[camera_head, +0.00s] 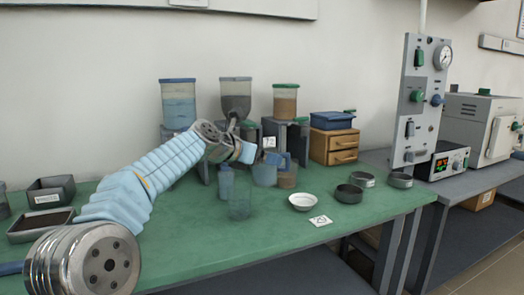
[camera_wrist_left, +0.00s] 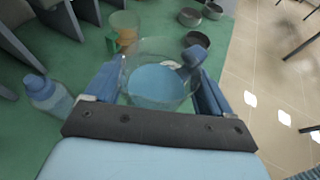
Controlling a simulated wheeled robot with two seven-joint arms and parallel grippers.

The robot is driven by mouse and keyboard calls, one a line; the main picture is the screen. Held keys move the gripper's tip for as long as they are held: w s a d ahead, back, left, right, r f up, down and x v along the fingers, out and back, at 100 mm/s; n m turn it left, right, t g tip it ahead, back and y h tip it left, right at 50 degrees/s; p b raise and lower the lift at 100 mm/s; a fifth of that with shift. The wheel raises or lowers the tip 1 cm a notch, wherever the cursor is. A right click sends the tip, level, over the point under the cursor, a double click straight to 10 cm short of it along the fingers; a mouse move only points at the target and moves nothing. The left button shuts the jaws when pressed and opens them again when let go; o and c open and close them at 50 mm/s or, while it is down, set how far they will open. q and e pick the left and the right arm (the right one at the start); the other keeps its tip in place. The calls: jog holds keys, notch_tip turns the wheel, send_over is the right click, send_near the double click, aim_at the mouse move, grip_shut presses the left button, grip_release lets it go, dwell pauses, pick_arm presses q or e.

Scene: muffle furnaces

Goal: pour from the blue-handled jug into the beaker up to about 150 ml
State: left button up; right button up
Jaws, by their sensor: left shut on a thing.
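The jug (camera_head: 264,177) is clear, holds blue liquid and has a blue handle; it appears upright. In the left wrist view the jug (camera_wrist_left: 157,88) lies between the fingers of my left gripper (camera_wrist_left: 155,97), its liquid surface showing through the open top. My left gripper (camera_head: 258,156) is shut on the jug at its upper part in the head view. The clear beaker (camera_head: 240,209) stands on the green table, in front and to the left of the jug, and looks empty. I cannot tell whether the jug touches the table. My right gripper is not in view.
A blue bottle (camera_head: 226,183) stands left of the jug. A brown-filled jug (camera_head: 287,178) stands right of it. Dispensers (camera_head: 236,98) stand behind.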

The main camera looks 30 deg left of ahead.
pick_arm(q)
jog(key=shift+a+n, duration=0.1)
jog(key=shift+n, duration=0.2)
jog(key=shift+r+t+h, duration=0.1)
jog(key=shift+t+h, duration=0.3)
jog(key=shift+n+t+h+b, duration=0.3)
jog(key=shift+b, duration=1)
jog(key=shift+d+r+n, duration=0.1)
jog(key=shift+d+n, duration=0.1)
jog(key=shift+n, duration=0.1)
jog(key=shift+t, duration=0.3)
